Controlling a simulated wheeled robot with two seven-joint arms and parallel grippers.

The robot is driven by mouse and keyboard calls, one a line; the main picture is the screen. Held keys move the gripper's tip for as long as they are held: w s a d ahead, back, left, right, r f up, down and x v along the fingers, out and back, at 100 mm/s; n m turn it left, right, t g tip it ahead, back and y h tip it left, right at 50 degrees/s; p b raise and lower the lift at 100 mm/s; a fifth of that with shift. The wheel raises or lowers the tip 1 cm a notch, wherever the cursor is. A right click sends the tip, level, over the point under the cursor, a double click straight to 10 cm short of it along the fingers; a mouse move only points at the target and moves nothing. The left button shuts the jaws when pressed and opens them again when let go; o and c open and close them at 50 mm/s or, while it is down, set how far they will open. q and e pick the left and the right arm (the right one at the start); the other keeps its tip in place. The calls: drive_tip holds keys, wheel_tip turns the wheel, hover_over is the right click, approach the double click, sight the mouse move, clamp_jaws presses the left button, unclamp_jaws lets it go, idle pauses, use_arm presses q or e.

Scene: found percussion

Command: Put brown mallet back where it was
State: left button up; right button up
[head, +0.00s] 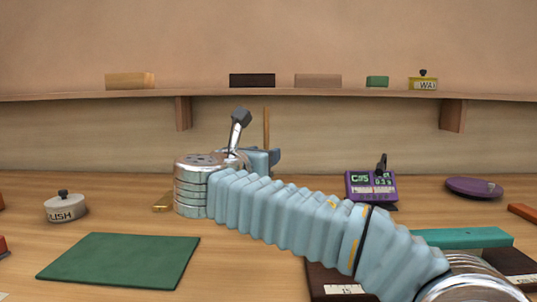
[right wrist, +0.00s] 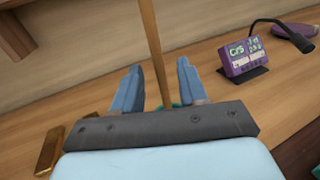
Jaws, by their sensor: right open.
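A thin brown upright stick, which looks like the handle of the brown mallet (head: 266,128), rises behind my right gripper (head: 263,160) in the head view. In the right wrist view the stick (right wrist: 152,40) passes between the two blue fingers of my right gripper (right wrist: 159,88). The fingers are open, with a gap on each side of the stick. Its lower end is hidden behind the gripper body, where a bit of green shows (right wrist: 175,104). I cannot tell what it stands in. My left gripper is not in view.
A brass block (head: 163,202) lies left of my right wrist. A purple display (head: 371,186) and a purple disc (head: 474,188) stand to the right. A green mat (head: 120,260) and a lidded pot (head: 65,207) are at left. A shelf (head: 310,95) with several blocks runs along the wall.

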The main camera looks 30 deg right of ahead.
drive_tip(key=v, duration=0.8)
